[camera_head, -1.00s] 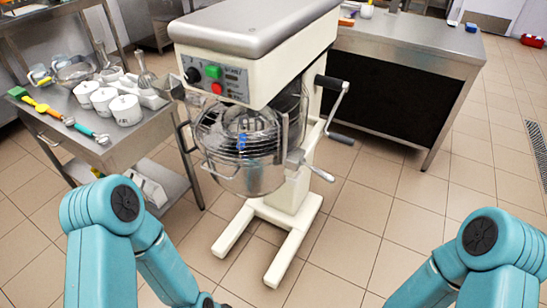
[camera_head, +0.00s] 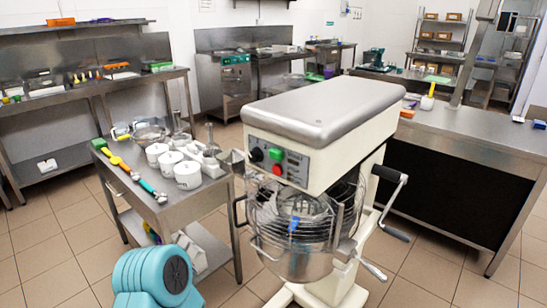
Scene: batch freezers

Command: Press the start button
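A large cream floor mixer (camera_head: 318,118) stands in the middle of the view. Its front panel (camera_head: 279,159) carries a black knob (camera_head: 256,155), a green button (camera_head: 276,154) and a red button (camera_head: 277,170) below the green one. Which button is the start button is not labelled legibly. A wire guard and steel bowl (camera_head: 292,242) hang under the head. A blue part of my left arm (camera_head: 153,275) shows at the bottom left, well below and left of the panel. Neither gripper is in view.
A steel cart (camera_head: 190,200) with white containers (camera_head: 187,174), utensils and a glass bowl stands left of the mixer. A crank handle (camera_head: 392,204) sticks out on the mixer's right. A steel counter (camera_head: 480,132) stands at the right. Tiled floor is open at the front left.

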